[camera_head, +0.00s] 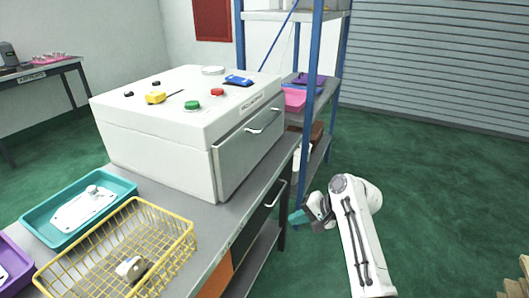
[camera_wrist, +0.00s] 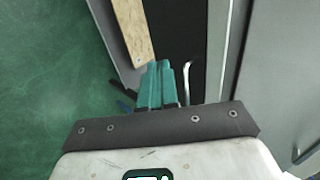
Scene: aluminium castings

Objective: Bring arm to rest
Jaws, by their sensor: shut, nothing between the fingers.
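My gripper (camera_head: 298,217) is at the right of the workbench in the head view, at the end of my white arm, beside the bench's front side. Its teal fingers point left toward the bench. In the wrist view the two teal fingers (camera_wrist: 158,82) lie together, shut, with nothing between them. Beyond them are a dark panel, a metal handle (camera_wrist: 187,80) and a wooden board (camera_wrist: 132,32). I cannot tell whether the fingertips touch anything.
A white box machine (camera_head: 165,125) with buttons stands on the grey bench (camera_head: 215,212). A teal tray (camera_head: 125,187), a yellow wire basket (camera_head: 185,238) and a purple tray (camera_head: 22,280) sit at its left. Blue shelving (camera_head: 310,90) stands behind. Green floor at right is clear.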

